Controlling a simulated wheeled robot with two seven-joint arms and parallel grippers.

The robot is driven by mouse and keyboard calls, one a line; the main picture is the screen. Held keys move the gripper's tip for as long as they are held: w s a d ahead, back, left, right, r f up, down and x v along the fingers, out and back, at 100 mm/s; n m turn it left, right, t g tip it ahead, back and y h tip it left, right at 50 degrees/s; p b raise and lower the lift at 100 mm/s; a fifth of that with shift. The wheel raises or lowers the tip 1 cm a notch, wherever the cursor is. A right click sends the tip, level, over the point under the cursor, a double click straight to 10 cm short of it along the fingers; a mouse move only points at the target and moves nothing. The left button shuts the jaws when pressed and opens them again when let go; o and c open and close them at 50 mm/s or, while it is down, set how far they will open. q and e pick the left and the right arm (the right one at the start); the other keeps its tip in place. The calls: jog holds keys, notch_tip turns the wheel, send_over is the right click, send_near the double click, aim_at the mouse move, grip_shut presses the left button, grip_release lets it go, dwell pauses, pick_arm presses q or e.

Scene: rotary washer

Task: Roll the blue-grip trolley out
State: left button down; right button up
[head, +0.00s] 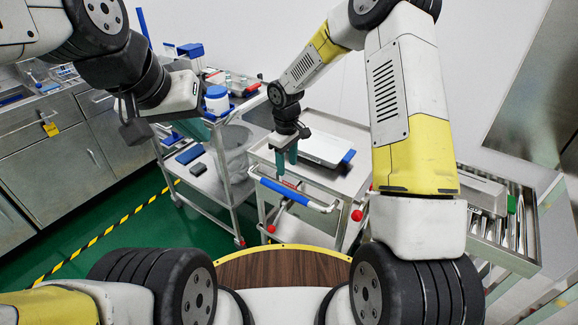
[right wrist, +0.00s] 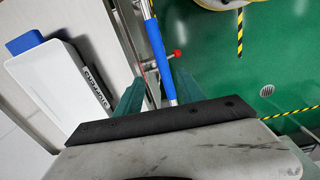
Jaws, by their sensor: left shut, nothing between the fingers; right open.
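The blue-grip trolley is a low metal cart whose handle bar carries a blue grip (head: 284,192), with a red knob at each side. In the right wrist view the blue grip (right wrist: 158,45) runs between my right fingers, which stand apart from each other. My right gripper (head: 286,160) points down over the trolley's near end, just behind the grip; its fingers (right wrist: 157,92) are open, and I cannot tell whether they touch the bar. My left gripper (head: 193,130) is shut and empty, in front of the taller cart on the left.
A taller cart (head: 212,188) with a white jar (head: 217,99) stands close on the left. A metal rack (head: 520,240) is at the right. Green floor with striped tape is clear at left front.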

send_over(284, 189)
jog(key=shift+n, duration=0.3)
notch_tip(284, 189, down, 4)
jog(key=shift+w+f, duration=0.1)
jog(key=shift+f, duration=0.15)
notch_tip(284, 189, down, 7)
jog(key=shift+f, duration=0.2)
grip_shut()
dwell(1.0)
